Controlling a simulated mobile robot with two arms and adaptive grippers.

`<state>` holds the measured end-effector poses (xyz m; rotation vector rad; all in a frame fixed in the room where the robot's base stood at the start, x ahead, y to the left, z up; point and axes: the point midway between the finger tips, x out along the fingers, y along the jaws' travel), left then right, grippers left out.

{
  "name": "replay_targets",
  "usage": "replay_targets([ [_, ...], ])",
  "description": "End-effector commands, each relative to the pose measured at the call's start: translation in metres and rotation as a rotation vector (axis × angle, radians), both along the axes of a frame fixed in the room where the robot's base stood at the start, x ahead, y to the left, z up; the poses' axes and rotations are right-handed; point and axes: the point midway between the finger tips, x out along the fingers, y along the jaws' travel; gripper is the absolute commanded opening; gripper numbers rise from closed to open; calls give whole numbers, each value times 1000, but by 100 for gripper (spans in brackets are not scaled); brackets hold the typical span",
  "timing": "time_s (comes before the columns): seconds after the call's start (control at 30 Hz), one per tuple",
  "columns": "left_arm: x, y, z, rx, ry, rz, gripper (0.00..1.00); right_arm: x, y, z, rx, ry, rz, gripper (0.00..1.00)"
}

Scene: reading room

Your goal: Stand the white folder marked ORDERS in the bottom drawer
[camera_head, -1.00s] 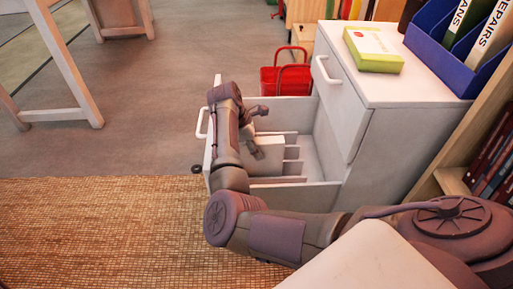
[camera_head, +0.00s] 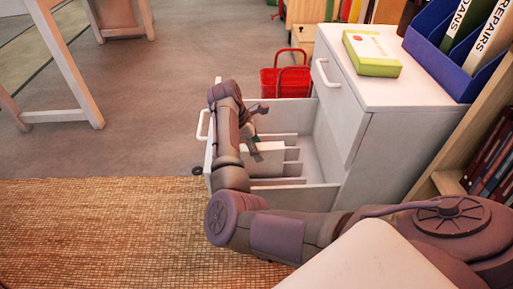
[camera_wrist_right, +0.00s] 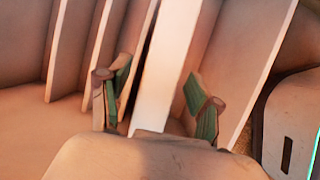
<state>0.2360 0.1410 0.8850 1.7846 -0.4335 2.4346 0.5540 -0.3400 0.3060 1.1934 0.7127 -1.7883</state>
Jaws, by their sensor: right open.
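The open bottom drawer (camera_head: 318,150) of the white cabinet has several upright dividers (camera_wrist_right: 95,45). My right gripper (camera_head: 256,134) is down inside the drawer near its front, and it is open. In the right wrist view, the white folder (camera_wrist_right: 174,62) stands between the spread green-padded fingers (camera_wrist_right: 160,97), in a slot among the dividers. The fingers appear apart from the folder. In the head view the folder is mostly hidden by the gripper and hard to tell from the dividers. Its ORDERS marking does not show. My left gripper is not in view.
The cabinet top (camera_head: 415,88) above the drawer carries a green-and-white box (camera_head: 371,53) and a blue file holder (camera_head: 440,50) with folders. A red basket (camera_head: 285,82) stands on the floor behind the drawer. A woven mat (camera_head: 100,230) lies clear at left.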

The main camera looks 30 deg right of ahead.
Motion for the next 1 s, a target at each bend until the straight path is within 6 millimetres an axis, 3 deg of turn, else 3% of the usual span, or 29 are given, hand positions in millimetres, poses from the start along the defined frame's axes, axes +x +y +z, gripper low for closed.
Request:
replay_targets([
  [0.03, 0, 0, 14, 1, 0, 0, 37, 0, -1, 16, -2, -2, 0, 64],
  [0.6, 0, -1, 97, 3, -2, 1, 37, 1, 0, 131, 1, -4, -1, 64],
  [1.0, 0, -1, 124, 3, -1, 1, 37, 15, -20, 204, -17, -8, 41, 64],
])
